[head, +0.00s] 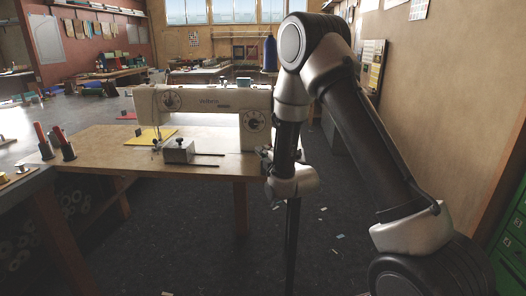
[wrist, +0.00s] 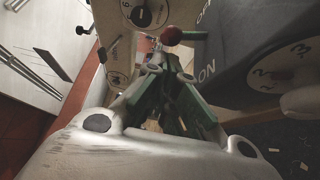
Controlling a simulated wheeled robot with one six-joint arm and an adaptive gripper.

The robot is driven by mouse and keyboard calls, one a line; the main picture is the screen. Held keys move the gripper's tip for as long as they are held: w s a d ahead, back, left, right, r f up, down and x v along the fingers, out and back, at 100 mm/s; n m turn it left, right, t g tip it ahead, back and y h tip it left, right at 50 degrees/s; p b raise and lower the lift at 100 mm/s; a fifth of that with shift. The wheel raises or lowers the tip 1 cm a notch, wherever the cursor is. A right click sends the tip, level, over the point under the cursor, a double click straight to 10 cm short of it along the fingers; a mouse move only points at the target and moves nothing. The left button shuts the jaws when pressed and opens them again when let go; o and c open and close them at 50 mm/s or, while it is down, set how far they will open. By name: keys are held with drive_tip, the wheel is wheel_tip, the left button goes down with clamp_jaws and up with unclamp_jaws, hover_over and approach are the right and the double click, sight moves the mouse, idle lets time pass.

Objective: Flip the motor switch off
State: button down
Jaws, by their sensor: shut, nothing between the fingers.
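The motor switch shows in the wrist view as a lever with a red ball knob (wrist: 171,36). It stands by a dark plate (wrist: 235,45) lettered OFF at the top and ON lower down. The knob lies between the two words, so I cannot tell its setting. My gripper (wrist: 160,66) has its green-sided fingers shut and empty, with the tips just below the knob in the picture. I cannot tell whether they touch it. In the head view the white sewing machine (head: 205,101) stands on a wooden table, and my arm hides the switch.
Dials (wrist: 144,13) on the machine are close to my fingers in the wrist view. A metal block with two rods (head: 178,151) and a yellow cloth (head: 150,136) lie on the table (head: 100,138). Red-handled tools (head: 62,144) stand at the left. Dark floor (head: 190,230) is open in front.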

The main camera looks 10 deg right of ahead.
drive_tip(key=shift+r, duration=0.1)
idle(0.3)
drive_tip(key=shift+w+r+g, duration=0.1)
drive_tip(key=shift+g, duration=0.2)
drive_tip(key=shift+w+d+r+m+g, duration=0.15)
drive_tip(key=shift+w+r+m+g, duration=0.3)
drive_tip(key=shift+m+g, duration=0.3)
drive_tip(key=shift+w+d+r+g, duration=0.1)
drive_tip(key=shift+w+r+g, duration=0.05)
drive_tip(key=shift+r+g, duration=0.2)
drive_tip(key=shift+w+d+r+m+g, duration=0.2)
drive_tip(key=shift+w+m+g, duration=0.15)
drive_tip(key=shift+g, duration=0.2)
drive_tip(key=shift+w+d+r+m+g, duration=0.1)
drive_tip(key=shift+w+r+m+g, duration=0.1)
drive_tip(key=shift+w+g, duration=0.25)
drive_tip(key=shift+w+d+r, duration=0.15)
drive_tip(key=shift+w+r, duration=0.05)
drive_tip(key=shift+w, duration=0.35)
drive_tip(key=shift+r, duration=0.15)
drive_tip(key=shift+r, duration=0.7)
